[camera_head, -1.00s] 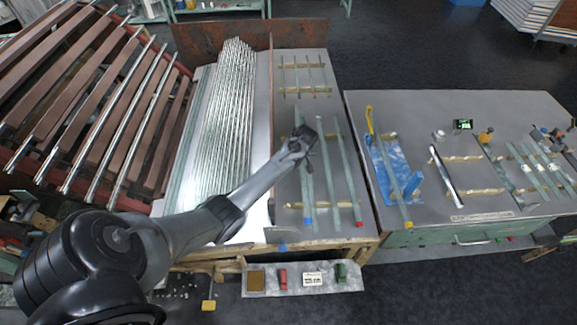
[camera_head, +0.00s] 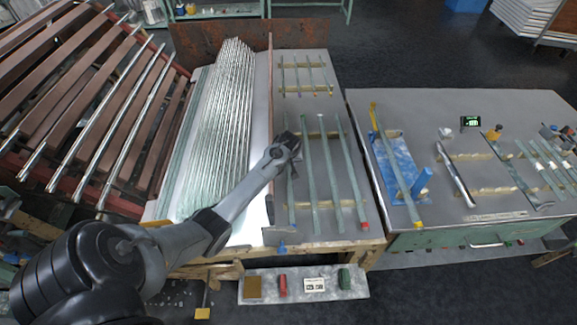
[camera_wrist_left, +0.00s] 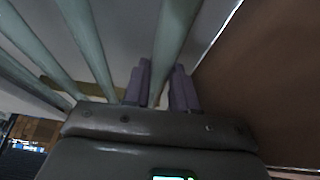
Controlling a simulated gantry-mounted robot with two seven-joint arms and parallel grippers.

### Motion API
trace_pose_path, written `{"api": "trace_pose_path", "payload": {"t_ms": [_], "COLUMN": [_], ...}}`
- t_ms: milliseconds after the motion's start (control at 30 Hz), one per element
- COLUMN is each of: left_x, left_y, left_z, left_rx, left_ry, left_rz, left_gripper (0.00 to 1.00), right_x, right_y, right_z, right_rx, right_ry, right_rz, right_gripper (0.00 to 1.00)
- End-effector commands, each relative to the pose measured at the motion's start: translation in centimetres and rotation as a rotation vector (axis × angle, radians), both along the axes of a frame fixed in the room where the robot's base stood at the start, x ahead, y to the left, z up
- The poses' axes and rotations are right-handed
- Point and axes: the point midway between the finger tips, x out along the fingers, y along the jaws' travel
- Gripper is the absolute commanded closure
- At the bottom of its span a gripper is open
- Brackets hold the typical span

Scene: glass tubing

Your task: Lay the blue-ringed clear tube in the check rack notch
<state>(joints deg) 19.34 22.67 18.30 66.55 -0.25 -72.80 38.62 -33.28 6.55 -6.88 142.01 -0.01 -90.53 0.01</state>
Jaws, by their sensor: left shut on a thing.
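My left gripper (camera_head: 291,150) is shut on a pale clear tube (camera_head: 290,205) at the left of the near bench rack. The tube runs lengthwise, toward the bench's front edge. In the left wrist view the tube (camera_wrist_left: 172,45) passes between the purple fingers (camera_wrist_left: 161,85). Which rack is the check rack is not clear. My right gripper is not in view.
A metal partition (camera_head: 271,130) and a sloped bed of many glass tubes (camera_head: 222,120) stand just left of the held tube. The right table (camera_head: 400,110) carries a blue cradle (camera_head: 393,150) and wooden-barred racks with tubes. A small rack (camera_head: 306,94) sits at the back.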

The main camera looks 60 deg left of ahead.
Motion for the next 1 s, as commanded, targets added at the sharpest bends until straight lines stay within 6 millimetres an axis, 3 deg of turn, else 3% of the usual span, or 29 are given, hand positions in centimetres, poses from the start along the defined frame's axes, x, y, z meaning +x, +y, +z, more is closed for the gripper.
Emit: {"api": "trace_pose_path", "payload": {"t_ms": [867, 900, 1000], "left_x": [0.0, 0.0, 0.0], "left_y": [0.0, 0.0, 0.0], "left_z": [-1.3, -1.4, -1.4], "left_rx": [0.000, 0.001, 0.001], "left_ry": [-0.002, 0.000, 0.000], "left_rz": [0.001, 0.000, 0.000], "left_gripper": [1.00, 0.70, 0.55], "right_x": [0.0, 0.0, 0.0], "right_y": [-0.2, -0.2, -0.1], "right_z": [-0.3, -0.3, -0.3], "right_rx": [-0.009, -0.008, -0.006], "right_ry": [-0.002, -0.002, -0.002], "right_rz": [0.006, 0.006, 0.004], "right_gripper": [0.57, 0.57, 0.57]}}
